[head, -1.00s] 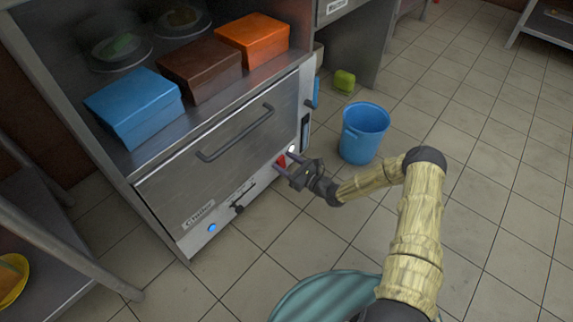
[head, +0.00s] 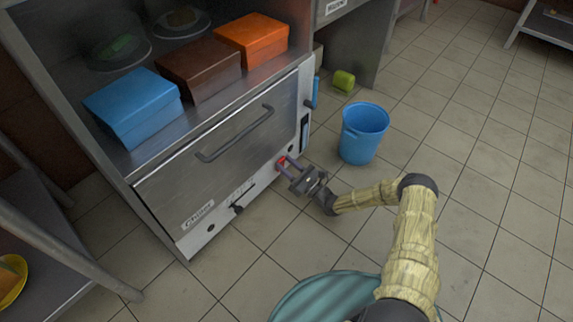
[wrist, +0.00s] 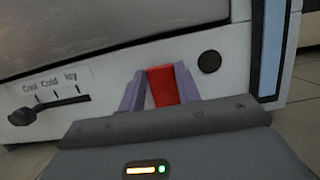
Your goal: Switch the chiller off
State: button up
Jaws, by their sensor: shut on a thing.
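The chiller (head: 225,150) is a steel-fronted unit with a long bar handle, under a shelf of boxes. Its red switch (wrist: 162,86) is on the lower front panel, towards the right end; it also shows in the head view (head: 281,160). My gripper (wrist: 160,88) has one finger on each side of the red switch and is shut on it; in the head view the gripper (head: 285,164) reaches the panel from the right. The round lamp (head: 211,228) at the panel's left end is dark. A round spot (wrist: 209,61) right of the switch is dark too.
A temperature lever (wrist: 48,112) marked Cool, Cold, Icy is left of the switch. Blue (head: 135,105), brown (head: 200,70) and orange (head: 251,38) boxes stand above. A blue bucket (head: 364,135) and a green cup (head: 343,80) are on the floor. Open floor lies right.

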jog(key=shift+d+f+t+y, duration=0.1)
jog(key=shift+t+y, duration=0.2)
jog(key=o, duration=1)
jog(key=shift+f, duration=0.1)
